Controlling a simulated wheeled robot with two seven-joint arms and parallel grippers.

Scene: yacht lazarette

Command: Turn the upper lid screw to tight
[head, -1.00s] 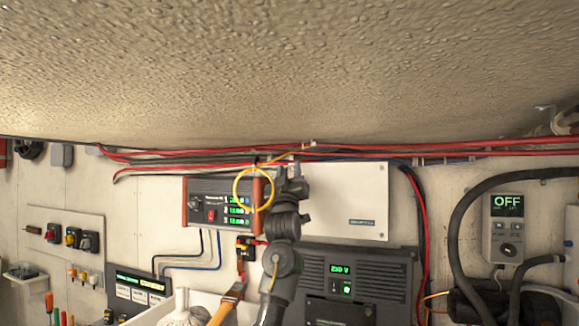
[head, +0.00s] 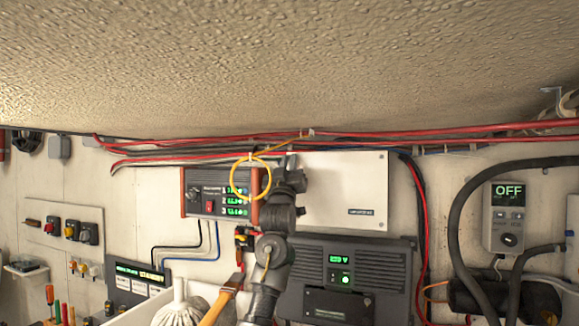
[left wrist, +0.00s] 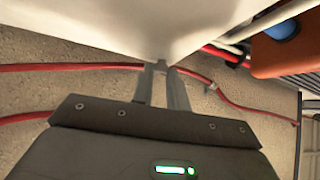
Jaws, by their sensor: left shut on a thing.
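The white box lid (head: 345,190) is on the back wall, right of the red-ended power unit. It also fills the top of the left wrist view (left wrist: 120,25). My left gripper (head: 288,162) is at the lid's upper left corner. In the left wrist view its two fingers (left wrist: 161,66) are close together, with their tips at the lid's edge. It is shut on the upper lid screw, which the fingers hide in both views. My right gripper is not in view.
Red cables (head: 450,135) run along the wall just above the lid. A yellow loop (head: 233,180) hangs left of my gripper, in front of the power unit (head: 210,192). A dark grey unit (head: 390,265) is below the lid. A thick black hose (head: 455,215) curves at right.

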